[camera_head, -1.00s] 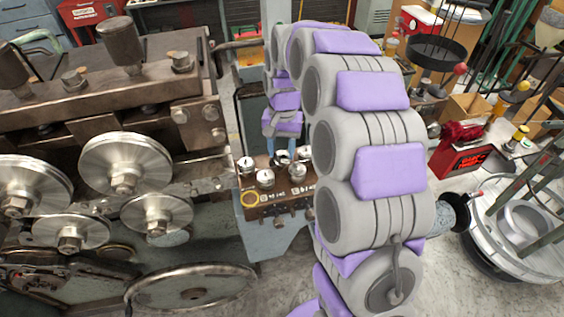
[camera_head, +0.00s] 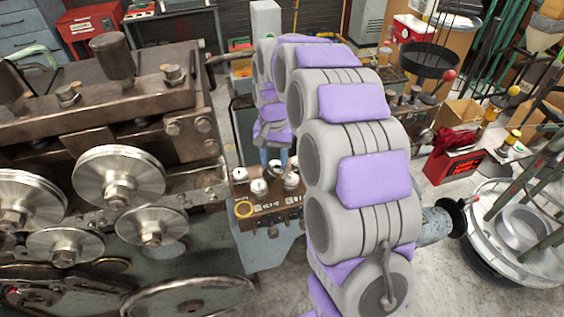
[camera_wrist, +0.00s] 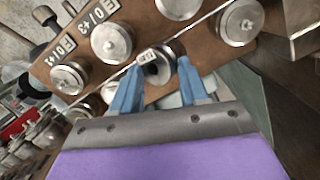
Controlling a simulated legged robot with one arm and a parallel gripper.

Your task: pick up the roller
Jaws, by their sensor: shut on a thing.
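My gripper (camera_wrist: 160,66) is shut on a small metal roller (camera_wrist: 160,73), which sits between its two blue fingers in the wrist view. The roller is partly hidden by the fingers, and I cannot tell whether it is clear of the brown rack (camera_wrist: 190,47).
Other silver rollers stand on the rack, such as one in front (camera_head: 258,188) and one close by in the wrist view (camera_wrist: 112,42). The coiler machine (camera_head: 110,100) with its large wheels is on the left. A round metal stand (camera_head: 520,235) is on the right.

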